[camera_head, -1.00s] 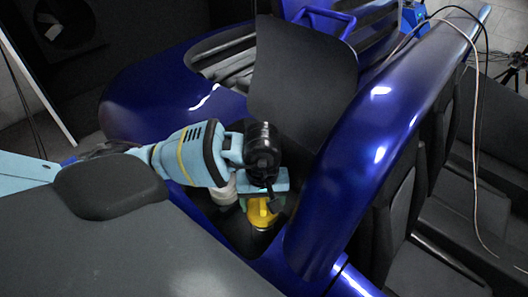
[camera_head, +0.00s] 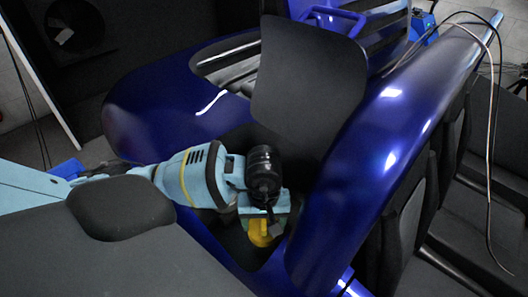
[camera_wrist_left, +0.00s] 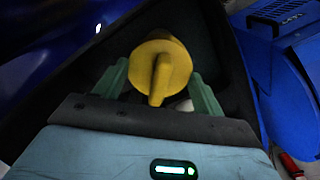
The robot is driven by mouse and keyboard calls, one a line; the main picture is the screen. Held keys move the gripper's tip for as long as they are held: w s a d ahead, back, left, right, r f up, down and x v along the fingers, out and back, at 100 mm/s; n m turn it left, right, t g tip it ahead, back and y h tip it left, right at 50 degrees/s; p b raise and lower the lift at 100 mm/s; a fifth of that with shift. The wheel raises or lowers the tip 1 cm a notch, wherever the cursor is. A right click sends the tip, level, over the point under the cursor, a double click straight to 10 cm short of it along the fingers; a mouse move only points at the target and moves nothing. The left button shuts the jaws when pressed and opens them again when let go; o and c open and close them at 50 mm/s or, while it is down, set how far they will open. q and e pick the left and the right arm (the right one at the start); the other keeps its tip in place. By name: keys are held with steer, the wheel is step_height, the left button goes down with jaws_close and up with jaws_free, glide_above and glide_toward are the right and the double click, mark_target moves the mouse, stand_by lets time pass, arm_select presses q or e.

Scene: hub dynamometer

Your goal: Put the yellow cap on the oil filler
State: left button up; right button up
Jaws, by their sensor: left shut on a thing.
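The yellow cap (camera_head: 262,233) is between the fingers of my left gripper (camera_head: 264,215), low in the dark recess beside the blue body panel. In the left wrist view the yellow cap (camera_wrist_left: 160,68) shows its round face and raised grip bar. The two green fingers of my left gripper (camera_wrist_left: 162,90) stand on either side of it, and the gripper is shut on it. The oil filler is hidden below the cap, so I cannot tell whether the cap touches it. My right gripper is not in view.
The glossy blue panel (camera_head: 375,150) rises close on the right of the gripper. A dark upright panel (camera_head: 305,85) stands behind it. Black seats (camera_head: 470,215) and loose cables (camera_head: 490,130) are farther right.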

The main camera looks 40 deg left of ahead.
mark_target(263, 222)
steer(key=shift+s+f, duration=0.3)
arm_select(q)
steer(key=shift+f+b, duration=0.6)
steer(key=shift+b, duration=0.05)
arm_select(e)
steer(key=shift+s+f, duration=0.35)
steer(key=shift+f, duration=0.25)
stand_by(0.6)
arm_select(q)
steer(key=o, duration=0.7)
steer(key=shift+r+p, duration=2.9)
steer(key=shift+r, duration=2.65)
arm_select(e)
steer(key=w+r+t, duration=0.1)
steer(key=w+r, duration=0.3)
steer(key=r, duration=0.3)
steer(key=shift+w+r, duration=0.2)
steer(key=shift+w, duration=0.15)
arm_select(q)
steer(key=shift+s+f, duration=0.1)
steer(key=shift+s, duration=0.05)
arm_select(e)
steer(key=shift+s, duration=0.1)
